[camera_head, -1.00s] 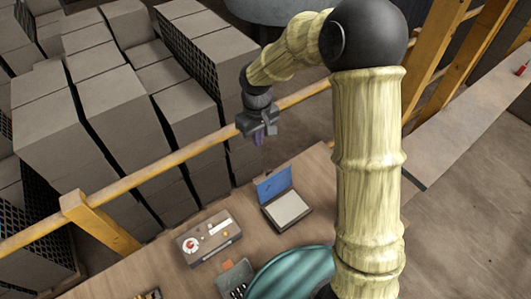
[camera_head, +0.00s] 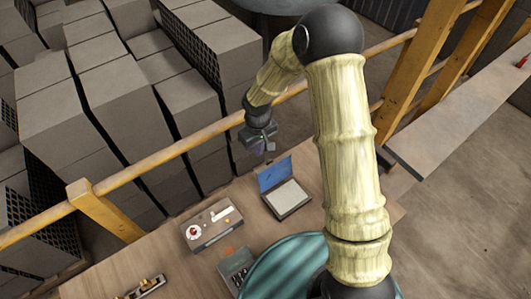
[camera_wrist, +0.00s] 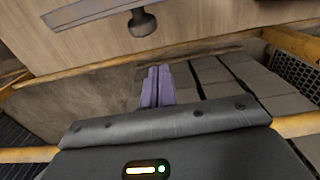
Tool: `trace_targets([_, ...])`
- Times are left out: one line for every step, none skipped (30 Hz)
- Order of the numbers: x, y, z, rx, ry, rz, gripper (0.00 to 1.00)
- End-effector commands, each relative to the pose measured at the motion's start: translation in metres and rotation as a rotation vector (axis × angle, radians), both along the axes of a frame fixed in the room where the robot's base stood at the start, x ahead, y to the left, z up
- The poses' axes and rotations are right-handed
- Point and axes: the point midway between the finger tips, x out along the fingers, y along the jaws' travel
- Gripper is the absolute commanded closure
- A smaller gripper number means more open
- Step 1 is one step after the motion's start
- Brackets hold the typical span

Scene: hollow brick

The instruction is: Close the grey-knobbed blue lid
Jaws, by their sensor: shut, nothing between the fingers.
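The blue lid (camera_head: 274,175) stands open, raised along the back edge of a shallow box (camera_head: 289,199) with a pale inside, on the wooden table. My gripper (camera_head: 266,150) is just beyond and above the lid's top edge, apart from it as far as I can tell. In the wrist view its purple fingers (camera_wrist: 157,88) are together with nothing between them. A dark grey knob (camera_wrist: 142,23) sticks out from a thin grey strip, likely the lid's edge (camera_wrist: 90,11), ahead of the fingers. The knob is not clear in the head view.
A grey device with dials (camera_head: 211,225) lies left of the box. A dark keypad-like case (camera_head: 237,268) and a teal round thing (camera_head: 290,270) are nearer. A yellow wooden rail (camera_head: 170,165) runs behind the table, with stacked grey blocks (camera_head: 120,90) beyond.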

Motion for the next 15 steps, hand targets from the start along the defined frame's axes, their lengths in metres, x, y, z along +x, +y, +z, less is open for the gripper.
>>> trace_targets([-0.001,-0.001,-0.008,-0.002,0.005,-0.002,1.0])
trace_targets([-0.002,-0.002,-0.008,-0.002,0.003,-0.002,1.0])
trace_targets([-0.008,-0.007,-0.001,-0.002,0.001,-0.003,1.0])
trace_targets([-0.011,-0.01,0.0,-0.002,0.001,-0.003,1.0])
trace_targets([-0.014,-0.012,0.002,-0.001,0.0,-0.004,1.0])
trace_targets([-0.019,-0.015,0.003,-0.001,0.002,-0.004,1.0])
trace_targets([-0.021,-0.017,0.004,-0.001,0.0,-0.004,1.0])
trace_targets([-0.024,-0.018,0.004,-0.002,0.001,-0.004,1.0])
trace_targets([-0.027,-0.02,0.005,-0.002,0.001,-0.003,1.0])
trace_targets([-0.028,-0.021,0.005,-0.001,0.0,-0.003,1.0])
trace_targets([-0.029,-0.021,0.005,0.0,0.0,-0.002,1.0])
trace_targets([-0.031,-0.022,0.005,0.0,0.0,-0.001,1.0])
trace_targets([-0.031,-0.022,0.005,0.0,0.0,0.0,1.0])
trace_targets([-0.032,-0.021,0.005,0.0,0.0,0.0,1.0])
trace_targets([-0.032,-0.021,0.004,0.0,0.0,0.001,1.0])
